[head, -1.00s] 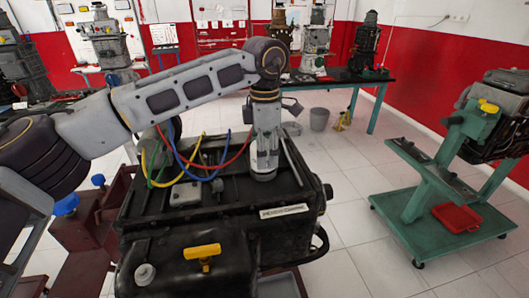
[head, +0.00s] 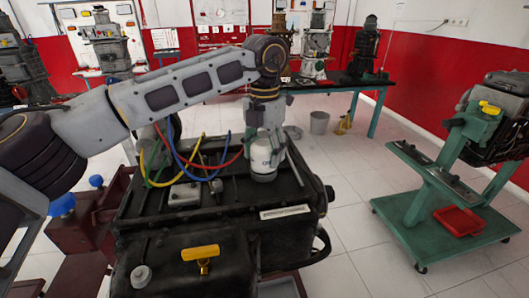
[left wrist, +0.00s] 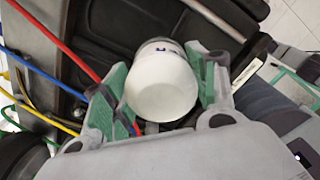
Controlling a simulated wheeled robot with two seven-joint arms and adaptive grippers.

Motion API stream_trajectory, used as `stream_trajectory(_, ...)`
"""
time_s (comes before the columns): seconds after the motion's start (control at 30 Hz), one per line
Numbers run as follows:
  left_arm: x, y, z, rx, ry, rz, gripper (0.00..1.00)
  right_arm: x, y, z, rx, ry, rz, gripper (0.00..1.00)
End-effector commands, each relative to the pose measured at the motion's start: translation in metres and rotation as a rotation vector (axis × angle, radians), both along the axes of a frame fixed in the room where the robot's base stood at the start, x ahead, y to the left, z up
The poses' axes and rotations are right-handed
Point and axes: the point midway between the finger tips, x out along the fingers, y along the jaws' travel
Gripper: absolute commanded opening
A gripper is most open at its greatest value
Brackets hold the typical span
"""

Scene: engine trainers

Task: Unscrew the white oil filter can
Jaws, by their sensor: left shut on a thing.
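The white oil filter can (head: 262,158) stands upright on top of the black engine (head: 235,195), near its far right part. In the left wrist view the can (left wrist: 162,88) shows its rounded white end with dark lettering at its top edge. My left gripper (head: 266,140) reaches down over the can from above, and its fingers are shut on it. In the left wrist view the left gripper's green-padded fingers (left wrist: 162,95) lie on either side of the can. The can's base is hidden in the wrist view. My right gripper is not in view.
Yellow, blue, red and green cables (head: 185,160) arch over the engine left of the can. A yellow T-handle (head: 201,253) stands at the engine's front. A green wheeled stand (head: 440,195) is at the right, with clear floor between it and the engine.

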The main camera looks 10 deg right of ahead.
Motion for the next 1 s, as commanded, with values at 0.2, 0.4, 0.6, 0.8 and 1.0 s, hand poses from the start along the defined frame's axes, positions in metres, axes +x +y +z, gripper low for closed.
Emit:
stream_trajectory(0.2, 0.001, 0.0, 0.0, -0.002, -0.001, 0.175, 0.34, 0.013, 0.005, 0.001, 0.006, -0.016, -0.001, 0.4)
stream_trajectory(0.4, 0.001, 0.001, 0.001, -0.003, -0.002, 0.32, 0.34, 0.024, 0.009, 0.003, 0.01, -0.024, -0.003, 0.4)
stream_trajectory(0.6, 0.002, 0.001, 0.001, -0.003, -0.002, 0.423, 0.34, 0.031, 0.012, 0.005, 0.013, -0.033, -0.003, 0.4)
stream_trajectory(0.8, 0.002, 0.001, 0.001, -0.003, -0.002, 0.475, 0.34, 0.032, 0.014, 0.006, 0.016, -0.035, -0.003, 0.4)
stream_trajectory(1.0, 0.002, 0.001, 0.001, -0.004, -0.001, 0.49, 0.34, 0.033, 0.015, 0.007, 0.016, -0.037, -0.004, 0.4)
